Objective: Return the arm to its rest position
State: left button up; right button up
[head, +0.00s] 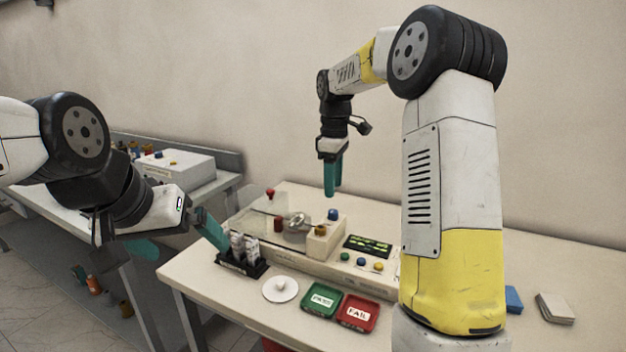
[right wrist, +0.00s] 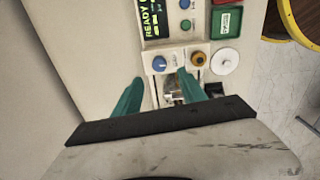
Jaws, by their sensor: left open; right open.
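My right gripper (head: 333,178) hangs with its teal fingers pointing down, above the back of the test machine (head: 330,262). The right wrist view shows its two fingers (right wrist: 160,92) spread apart with nothing held between them, over the machine's metal fixture (right wrist: 173,92). My left gripper (head: 178,240) is at the left, just beside the black rack (head: 240,264) of whitish parts. Its teal fingers are apart and no held object shows. One left finger tip is close to the rack; whether it touches cannot be told.
A white disc (head: 280,289), a green PASS tray (head: 321,299) and a red FAIL tray (head: 358,313) lie along the table's front. A second bench (head: 60,203) stands behind my left arm.

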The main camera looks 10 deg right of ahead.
jog(key=s+r+m+t+y, duration=0.15)
jog(key=s+r+m, duration=0.25)
jog(key=s, duration=0.7)
jog(key=s+r+m+t, duration=0.3)
jog(key=s+m, duration=0.1)
jog(key=s, duration=0.7)
jog(key=s+a+f+m+t, duration=0.1)
jog(key=s+f+m, duration=0.1)
jog(key=s, duration=0.5)
jog(key=shift+s+a+f+m+y, duration=0.15)
jog(key=shift+s+f+m+y, duration=0.2)
jog(key=shift+m, duration=0.45)
jog(key=shift+w, duration=0.1)
